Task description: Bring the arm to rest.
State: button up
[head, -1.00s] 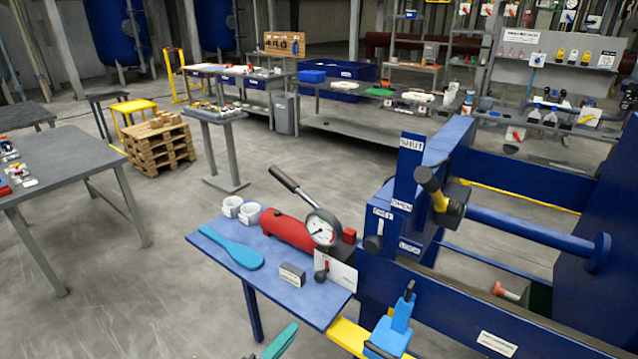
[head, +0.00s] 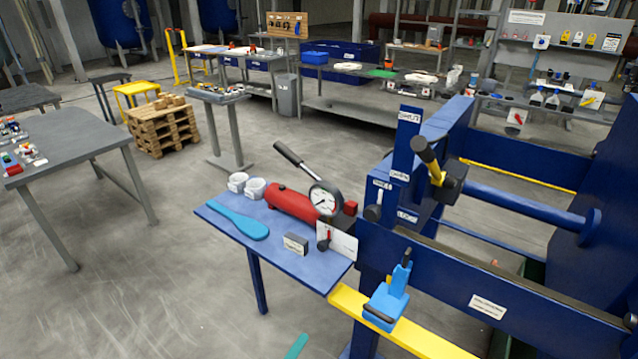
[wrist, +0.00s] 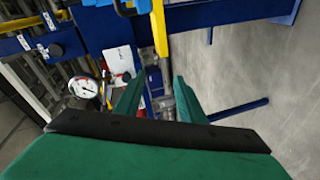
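My gripper (wrist: 157,88) shows in the wrist view as two green fingers that stand apart with nothing held between them. It is open and empty. In the head view only a small teal tip of my gripper (head: 297,346) shows at the bottom edge, in front of the blue side shelf. The rest of my arm is out of the head view. The fingers point towards the blue press frame and the yellow bar, and no contact shows.
The blue shelf (head: 218,217) holds a red pump (head: 292,203) with a gauge (head: 325,199), a teal paddle (head: 240,222) and white cups. A blue clamp (head: 388,298) sits on the yellow bar (head: 425,341). The floor (head: 150,290) left of the shelf is open.

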jog(key=s+d+f+m+g+y, duration=0.1)
jog(key=s+f+y, duration=0.25)
jog(key=s, duration=0.65)
jog(key=s+f+m+y, duration=0.1)
jog(key=s+f+y, duration=0.3)
jog(key=s, duration=0.6)
jog(key=s+d+r+m+t, duration=0.1)
jog(key=s+d+r+m, duration=0.1)
jog(key=s+r, duration=0.5)
jog(key=s+d+r+m+t, duration=0.1)
jog(key=s+d+r+m, duration=0.2)
jog(key=s+r, duration=0.4)
jog(key=shift+s+m, duration=0.3)
jog(key=shift+m, duration=0.6)
jog(key=shift+w+d+r, duration=0.1)
jog(key=shift+c, duration=0.6)
